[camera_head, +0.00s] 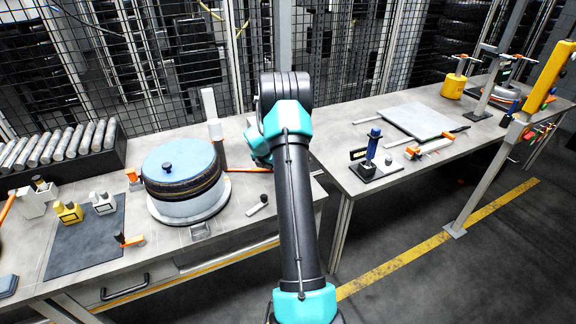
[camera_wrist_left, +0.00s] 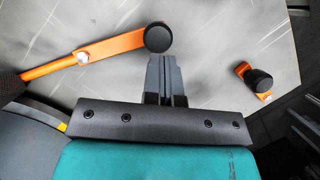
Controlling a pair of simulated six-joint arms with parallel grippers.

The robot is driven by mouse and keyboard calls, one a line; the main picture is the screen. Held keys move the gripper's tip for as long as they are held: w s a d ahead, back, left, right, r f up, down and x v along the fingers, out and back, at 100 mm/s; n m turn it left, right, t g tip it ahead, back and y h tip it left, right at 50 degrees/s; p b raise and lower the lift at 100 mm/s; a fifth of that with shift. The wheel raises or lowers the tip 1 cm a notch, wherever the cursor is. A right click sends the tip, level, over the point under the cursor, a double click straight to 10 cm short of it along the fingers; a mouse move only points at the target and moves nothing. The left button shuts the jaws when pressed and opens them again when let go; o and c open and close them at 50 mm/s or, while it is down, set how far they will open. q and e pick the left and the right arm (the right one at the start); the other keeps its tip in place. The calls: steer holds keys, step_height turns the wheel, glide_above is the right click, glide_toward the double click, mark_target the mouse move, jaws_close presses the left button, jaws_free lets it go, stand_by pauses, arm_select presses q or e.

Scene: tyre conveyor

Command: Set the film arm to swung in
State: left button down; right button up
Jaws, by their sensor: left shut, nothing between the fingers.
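An orange arm with a black end knob, which looks like the film arm (camera_wrist_left: 112,48), reaches in from the left in the left wrist view. In the head view an orange bar (camera_head: 250,170) sticks out to the right of the wheel stand and passes behind my arm. My left gripper (camera_wrist_left: 166,62) is shut and empty, its fingertips just below the black knob (camera_wrist_left: 158,38); I cannot tell whether they touch it. In the head view its fingers are hidden behind my teal and black arm. My right gripper is not in view.
A blue-topped round stack (camera_head: 180,170) stands on a pale round base (camera_head: 217,207), left of my arm. A second orange lever with a black knob (camera_wrist_left: 258,80) is at right in the wrist view. A rack of grey rollers (camera_head: 60,150) stands at left; a second table (camera_head: 340,150) is at right.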

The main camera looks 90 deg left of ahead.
arm_select(q)
steer(key=shift+a, duration=0.1)
stand_by(0.4)
steer(key=v, duration=1)
steer(key=shift+w, duration=0.2)
steer(key=shift+w, duration=0.1)
